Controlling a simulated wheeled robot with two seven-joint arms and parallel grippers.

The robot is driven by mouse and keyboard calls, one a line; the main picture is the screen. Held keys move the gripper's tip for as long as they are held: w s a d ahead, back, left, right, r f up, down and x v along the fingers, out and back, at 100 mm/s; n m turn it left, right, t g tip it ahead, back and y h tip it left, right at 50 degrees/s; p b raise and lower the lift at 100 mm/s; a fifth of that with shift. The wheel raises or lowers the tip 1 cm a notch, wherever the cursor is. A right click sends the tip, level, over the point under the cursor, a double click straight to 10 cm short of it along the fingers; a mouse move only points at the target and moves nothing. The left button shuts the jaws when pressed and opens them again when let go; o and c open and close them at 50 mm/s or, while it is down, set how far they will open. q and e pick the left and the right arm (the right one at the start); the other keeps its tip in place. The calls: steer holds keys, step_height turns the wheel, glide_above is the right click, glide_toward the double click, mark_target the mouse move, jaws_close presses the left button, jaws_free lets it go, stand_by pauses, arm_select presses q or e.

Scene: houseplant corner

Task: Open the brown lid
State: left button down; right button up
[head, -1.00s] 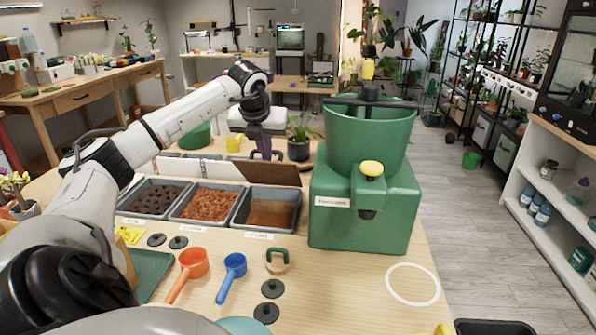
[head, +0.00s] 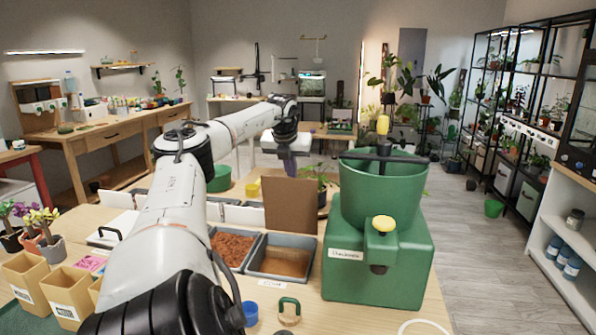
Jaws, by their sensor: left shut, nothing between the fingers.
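The brown lid (head: 290,205) is a flat panel standing nearly upright at the back edge of a grey bin (head: 253,266). The bin is uncovered at the top, and its brown contents show. My left gripper (head: 291,170) is shut and empty at the top edge of the lid. Its fingertips are small and partly lost against the lid, so I cannot tell whether they touch it. My right gripper is not in view.
A big green machine (head: 378,262) with a hopper stands just right of the bin. A second bin with reddish-brown chips (head: 233,249) is on its left, partly behind my arm. White panels (head: 240,214) stand behind it. A green-handled tool (head: 289,311) lies in front.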

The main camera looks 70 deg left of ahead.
arm_select(q)
steer(key=shift+f, duration=0.1)
stand_by(0.3)
steer(key=shift+d+r+b, duration=0.15)
steer(key=shift+r+b, duration=0.15)
steer(key=shift+b, duration=0.1)
steer(key=b+v, duration=0.2)
steer(key=v, duration=0.7)
steer(key=shift+r, duration=0.4)
steer(key=shift+s+d, duration=0.1)
steer(key=shift+s, duration=0.05)
